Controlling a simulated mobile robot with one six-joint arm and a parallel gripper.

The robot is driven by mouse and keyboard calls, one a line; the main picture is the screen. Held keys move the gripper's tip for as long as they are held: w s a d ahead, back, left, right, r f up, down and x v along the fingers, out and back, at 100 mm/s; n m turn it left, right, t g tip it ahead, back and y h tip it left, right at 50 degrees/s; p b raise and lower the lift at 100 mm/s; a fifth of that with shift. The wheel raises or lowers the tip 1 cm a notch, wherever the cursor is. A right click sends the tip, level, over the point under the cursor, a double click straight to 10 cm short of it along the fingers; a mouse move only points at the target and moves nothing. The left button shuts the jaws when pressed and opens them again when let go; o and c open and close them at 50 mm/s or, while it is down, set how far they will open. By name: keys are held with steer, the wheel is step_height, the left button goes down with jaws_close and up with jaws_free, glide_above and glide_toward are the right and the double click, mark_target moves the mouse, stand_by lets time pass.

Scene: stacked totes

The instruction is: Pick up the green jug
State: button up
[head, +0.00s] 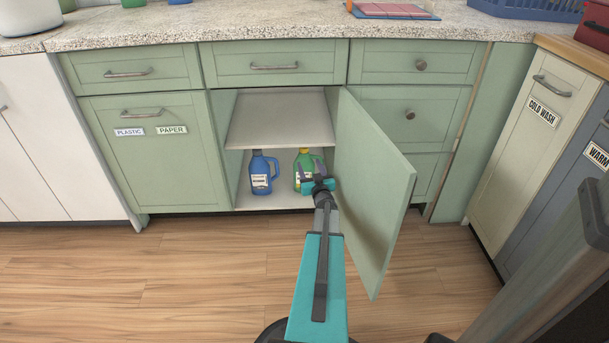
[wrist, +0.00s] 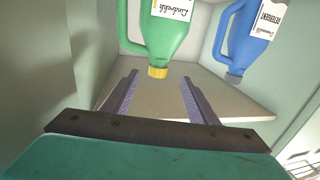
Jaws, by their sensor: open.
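The green jug (head: 301,159) stands upright on the floor of the open cabinet, right of a blue jug. My gripper (head: 311,169) reaches into the cabinet in front of it and hides part of it. In the wrist view the scene is upside down, and the green jug (wrist: 168,38) has a white label and a yellow cap (wrist: 158,72). There my gripper (wrist: 160,77) is open and empty, with the cap showing between its fingertips. I cannot tell how far the jug is beyond them.
The blue detergent jug (head: 262,174) stands close by on the left; it also shows in the wrist view (wrist: 246,40). The open cabinet door (head: 375,190) stands right of my arm. A shelf (head: 280,120) lies above the jugs. The wooden floor (head: 190,265) is clear at left.

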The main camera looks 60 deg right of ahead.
mark_target(305, 152)
steer(key=shift+b+x, duration=0.35)
steer(key=shift+x, duration=1.15)
steer(key=shift+b+x, duration=1.45)
steer(key=shift+x, duration=1.2)
steer(key=shift+s+r, duration=0.1)
steer(key=shift+r, duration=0.05)
jaws_close()
steer(key=shift+r, duration=0.1)
